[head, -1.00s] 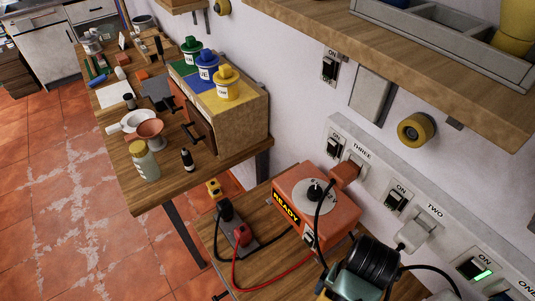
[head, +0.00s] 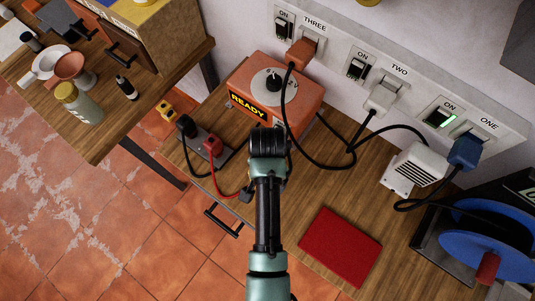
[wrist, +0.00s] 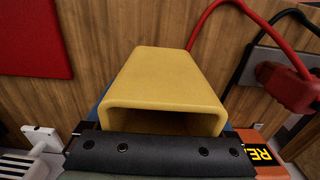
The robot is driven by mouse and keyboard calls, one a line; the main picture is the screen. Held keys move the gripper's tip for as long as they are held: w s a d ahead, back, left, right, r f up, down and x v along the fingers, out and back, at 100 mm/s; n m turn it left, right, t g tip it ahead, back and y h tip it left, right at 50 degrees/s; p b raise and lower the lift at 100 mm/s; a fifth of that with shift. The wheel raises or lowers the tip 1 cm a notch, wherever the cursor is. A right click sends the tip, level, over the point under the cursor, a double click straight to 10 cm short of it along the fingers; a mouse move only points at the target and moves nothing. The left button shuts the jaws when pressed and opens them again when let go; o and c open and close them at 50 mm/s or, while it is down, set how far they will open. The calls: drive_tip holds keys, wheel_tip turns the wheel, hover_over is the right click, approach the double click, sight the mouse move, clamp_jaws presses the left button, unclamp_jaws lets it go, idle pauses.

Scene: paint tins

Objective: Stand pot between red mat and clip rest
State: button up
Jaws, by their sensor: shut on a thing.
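A hollow yellow pot (wrist: 165,80) fills the middle of the wrist view, with its dark opening facing the camera. My gripper (wrist: 160,150) is shut on it; the fingers are mostly hidden. In the head view my arm hides the pot and the gripper. The red mat (head: 340,247) lies on the bench right of my arm, and shows at upper left in the wrist view (wrist: 33,35). The grey clip rest (head: 222,157), with a black and a red clip, is left of my arm; it also shows in the wrist view (wrist: 262,62). I cannot tell whether the pot touches the bench.
An orange READY box (head: 275,95) stands behind my arm, with a black cable running to the wall sockets. A red lead (head: 222,184) crosses the bench beside the clip rest. A white adapter (head: 415,167) and a blue reel (head: 490,240) are right. Bare wood surrounds the mat.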

drive_tip(key=shift+f, duration=2.2)
drive_tip(key=shift+f, duration=0.2)
drive_tip(key=o, duration=1.2)
drive_tip(key=shift+r, duration=0.15)
wheel_tip(320, 180, up, 12)
drive_tip(key=shift+r, duration=0.1)
